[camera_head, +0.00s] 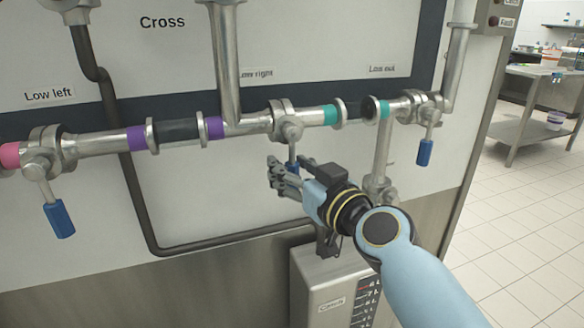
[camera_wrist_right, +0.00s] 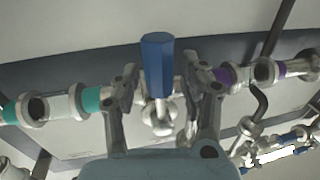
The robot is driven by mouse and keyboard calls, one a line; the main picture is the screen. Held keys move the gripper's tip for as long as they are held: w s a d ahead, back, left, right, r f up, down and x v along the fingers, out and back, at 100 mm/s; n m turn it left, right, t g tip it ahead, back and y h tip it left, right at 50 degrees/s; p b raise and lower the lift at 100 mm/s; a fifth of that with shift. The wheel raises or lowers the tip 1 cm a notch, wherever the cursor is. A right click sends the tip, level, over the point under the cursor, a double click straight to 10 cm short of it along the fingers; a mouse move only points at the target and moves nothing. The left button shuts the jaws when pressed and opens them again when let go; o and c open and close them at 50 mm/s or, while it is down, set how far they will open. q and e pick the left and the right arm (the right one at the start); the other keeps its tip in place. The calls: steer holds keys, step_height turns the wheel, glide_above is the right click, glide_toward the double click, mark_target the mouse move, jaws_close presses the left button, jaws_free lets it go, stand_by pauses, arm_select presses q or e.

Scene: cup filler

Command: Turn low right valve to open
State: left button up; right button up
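The low right valve (camera_head: 287,126) sits on the horizontal pipe under the "Low right" label. Its metal stem (camera_head: 292,152) points down, and its blue grip is hidden behind my right gripper (camera_head: 280,176) in the head view. In the right wrist view the blue handle (camera_wrist_right: 157,65) stands between the two spread fingers of the right gripper (camera_wrist_right: 160,85). Gaps show on both sides of the handle, so the gripper looks open around it and not clamped. My left gripper is not in view.
The low left valve (camera_head: 44,160) has a blue handle (camera_head: 58,218) hanging down. The low out valve (camera_head: 422,108) also has a blue handle (camera_head: 424,152) hanging down. A control box (camera_head: 322,285) stands below my right arm. Open tiled floor (camera_head: 520,225) lies to the right.

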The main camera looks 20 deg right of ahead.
jaws_close()
steer(key=shift+w+f, duration=0.1)
stand_by(0.3)
